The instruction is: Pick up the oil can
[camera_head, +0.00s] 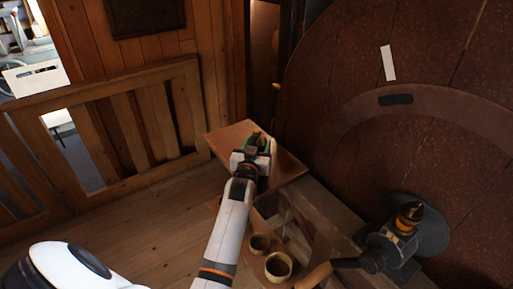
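A small green can with a brass-coloured top (260,139), which looks like the oil can, is on a small wooden board (287,164) at the middle of the view. My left arm reaches up from the bottom edge, and its gripper (252,153) is right at the can. The gripper hides the can's lower part. I cannot tell whether the fingers are closed on the can or only beside it, or whether the can touches the board. My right gripper is not in view.
Two round cups (278,266) stand on a lower wooden surface in front of the board. A dark metal fitting with a brass top (408,217) and a wooden handle (314,277) are at the lower right. A large reddish-brown disc (440,140) rises behind. A wooden railing (120,130) is at left.

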